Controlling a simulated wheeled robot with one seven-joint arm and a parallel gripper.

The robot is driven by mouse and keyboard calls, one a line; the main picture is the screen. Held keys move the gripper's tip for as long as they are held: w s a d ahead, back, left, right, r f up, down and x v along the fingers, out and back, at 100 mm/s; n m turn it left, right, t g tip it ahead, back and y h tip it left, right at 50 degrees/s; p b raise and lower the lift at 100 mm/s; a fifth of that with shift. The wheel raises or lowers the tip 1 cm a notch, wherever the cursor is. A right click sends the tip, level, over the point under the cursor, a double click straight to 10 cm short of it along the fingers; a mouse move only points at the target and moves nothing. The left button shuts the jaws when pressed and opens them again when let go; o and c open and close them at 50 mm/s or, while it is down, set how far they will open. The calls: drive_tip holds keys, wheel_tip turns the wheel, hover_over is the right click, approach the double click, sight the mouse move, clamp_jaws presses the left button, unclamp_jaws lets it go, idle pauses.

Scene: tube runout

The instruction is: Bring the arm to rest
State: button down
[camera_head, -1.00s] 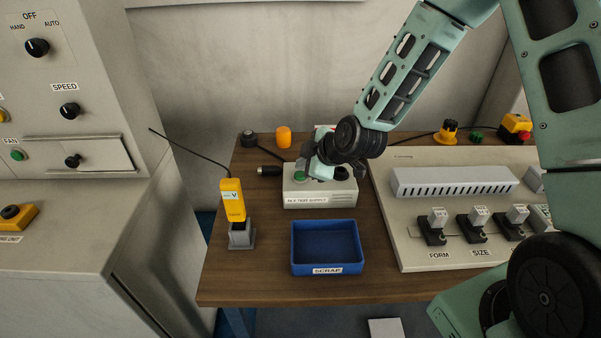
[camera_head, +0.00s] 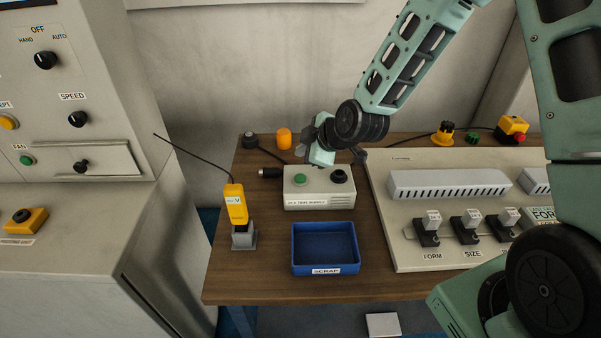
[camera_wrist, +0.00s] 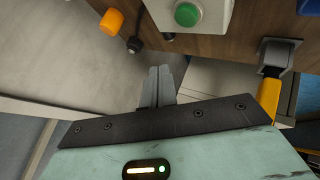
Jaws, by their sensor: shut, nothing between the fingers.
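My gripper (camera_wrist: 158,88) shows in the wrist view with its two grey fingers together and nothing between them. In the head view my arm reaches in from the upper right, and its wrist hangs above the back of the wooden table, over the 24 V test supply (camera_head: 318,188). The fingers are mostly hidden behind the wrist there. The supply is a pale box with a green button and a black knob. In the wrist view its green button (camera_wrist: 187,13) shows at the top. My gripper appears apart from the box.
On the table (camera_head: 270,285) are a blue scrap tray (camera_head: 325,248), a yellow tester (camera_head: 235,203) in a grey holder, an orange cylinder (camera_head: 284,138) and a switch panel (camera_head: 400,240) at right. A control cabinet (camera_head: 70,235) stands at left.

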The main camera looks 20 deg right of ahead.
drive_tip(key=shift+r, duration=0.35)
drive_tip(key=s+a+r+m+g, duration=0.2)
drive_tip(key=s+a+r+g, duration=0.25)
drive_tip(key=s+a, duration=0.55)
drive_tip(key=s+d+r+m+g+h, duration=0.1)
drive_tip(key=s+r+m+g, duration=0.1)
drive_tip(key=s, duration=0.9)
drive_tip(key=s+d+r+m+g+h, duration=0.2)
drive_tip(key=s+r, duration=0.2)
drive_tip(key=s, duration=0.7)
drive_tip(key=shift+s+r, duration=0.2)
drive_tip(key=shift+s, duration=0.05)
drive_tip(key=shift+d, duration=0.15)
